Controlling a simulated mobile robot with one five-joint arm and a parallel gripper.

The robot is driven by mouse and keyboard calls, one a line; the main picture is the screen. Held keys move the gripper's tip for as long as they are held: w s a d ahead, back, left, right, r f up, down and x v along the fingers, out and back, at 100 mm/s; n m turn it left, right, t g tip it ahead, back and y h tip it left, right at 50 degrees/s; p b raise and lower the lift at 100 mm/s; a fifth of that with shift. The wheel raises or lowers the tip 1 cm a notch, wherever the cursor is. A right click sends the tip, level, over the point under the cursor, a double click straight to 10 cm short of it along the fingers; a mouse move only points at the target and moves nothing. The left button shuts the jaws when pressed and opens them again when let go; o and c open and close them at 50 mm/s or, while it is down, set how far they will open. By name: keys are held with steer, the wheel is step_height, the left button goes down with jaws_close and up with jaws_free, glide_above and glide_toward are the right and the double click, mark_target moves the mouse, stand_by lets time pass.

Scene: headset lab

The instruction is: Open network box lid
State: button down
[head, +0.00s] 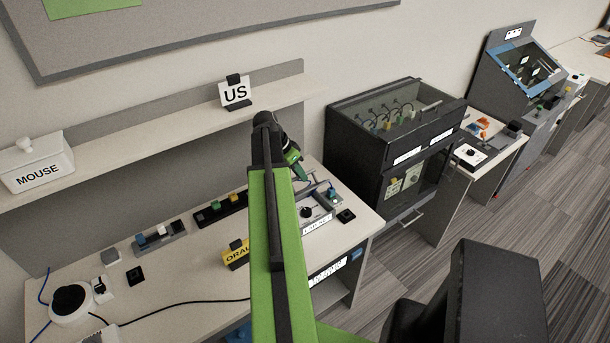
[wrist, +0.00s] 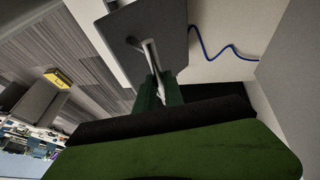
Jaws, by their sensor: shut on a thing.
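My gripper (wrist: 158,90) has green fingers and is shut on a metal bar handle (wrist: 151,57) in the wrist view. The handle is fixed to a flat dark grey panel (wrist: 158,25), which appears to be the network box lid. In the head view my gripper (head: 300,172) is at the back right of the white desk, by a grey box. A white label (head: 317,225), partly readable, is at the front of this box. My arm hides part of the box, and the lid's angle is hard to tell in the head view.
A yellow sign (head: 235,254) stands left of my arm on the desk (head: 190,285). A black switch (head: 346,215) sits right of the box. A black glass-topped cabinet (head: 370,140) stands farther right. A shelf (head: 160,128) runs above the desk. A blue cable (wrist: 222,52) shows in the wrist view.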

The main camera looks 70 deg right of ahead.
steer(key=shift+w+f, duration=0.1)
steer(key=shift+w, duration=0.05)
steer(key=c, duration=1.5)
jaws_free()
steer(key=shift+d+f, duration=0.1)
steer(key=shift+d, duration=0.1)
steer(key=shift+o, duration=0.2)
steer(key=shift+a, duration=0.1)
steer(key=p+v, duration=0.7)
steer(key=shift+r, duration=0.35)
